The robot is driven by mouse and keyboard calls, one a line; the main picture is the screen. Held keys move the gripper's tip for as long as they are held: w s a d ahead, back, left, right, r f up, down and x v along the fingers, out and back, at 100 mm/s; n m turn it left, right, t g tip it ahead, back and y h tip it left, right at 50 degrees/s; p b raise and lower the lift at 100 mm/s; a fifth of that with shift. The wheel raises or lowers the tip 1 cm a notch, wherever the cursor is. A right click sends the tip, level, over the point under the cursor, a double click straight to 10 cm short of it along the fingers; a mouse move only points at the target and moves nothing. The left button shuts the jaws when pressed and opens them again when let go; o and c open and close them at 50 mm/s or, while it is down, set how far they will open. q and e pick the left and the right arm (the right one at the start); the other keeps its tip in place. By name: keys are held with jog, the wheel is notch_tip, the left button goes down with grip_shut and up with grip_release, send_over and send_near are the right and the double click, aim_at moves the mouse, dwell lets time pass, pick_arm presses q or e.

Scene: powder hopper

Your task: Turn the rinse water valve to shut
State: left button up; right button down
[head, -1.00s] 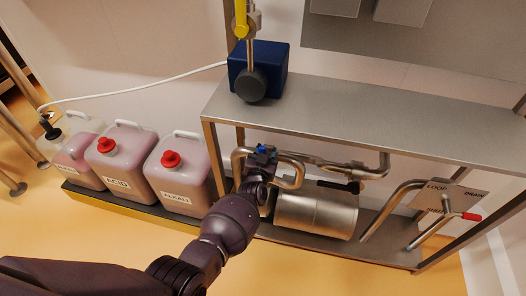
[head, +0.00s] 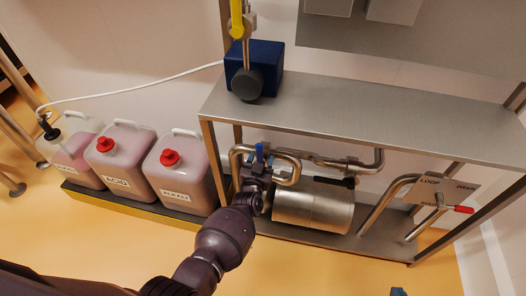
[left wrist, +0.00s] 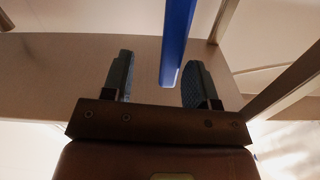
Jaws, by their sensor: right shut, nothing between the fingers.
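A valve with a blue lever handle (head: 259,152) sits on the steel pipework under the shelf; I take it as the rinse water valve, though no label on it is legible. The handle points up in the head view. My left gripper (head: 257,168) is just below and in front of it. In the left wrist view, the blue handle (left wrist: 177,40) lies between the two open fingers (left wrist: 157,82), with a gap on each side. Only the blue-grey tip of my right gripper (head: 398,292) shows at the bottom edge, away from the pipes.
A steel shelf (head: 370,107) overhangs the pipes. A steel cylinder (head: 312,206) and a black handle (head: 335,181) are right of the valve. A red-handled valve (head: 462,209) is further right. Jugs (head: 180,172) stand at left. The floor in front is clear.

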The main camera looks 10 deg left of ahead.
pick_arm(q)
jog(key=s+p, duration=0.1)
jog(key=s, duration=0.5)
jog(key=shift+f, duration=0.15)
dwell(0.7)
jog(key=s+a+r+n+g+h, duration=0.1)
jog(key=s+a+r+g, duration=0.2)
jog(key=s+a+r, duration=0.25)
jog(key=s+a+f+g, duration=0.1)
jog(key=s+a, duration=0.4)
jog(key=s, duration=0.6)
jog(key=s+a+f+g+y, duration=0.1)
jog(key=s+a, duration=0.4)
jog(key=s, duration=0.7)
jog(key=shift+s+a+f+g+y, duration=0.25)
jog(key=shift+f+g, duration=0.25)
jog(key=shift+g, duration=0.5)
jog(key=shift+d, duration=0.1)
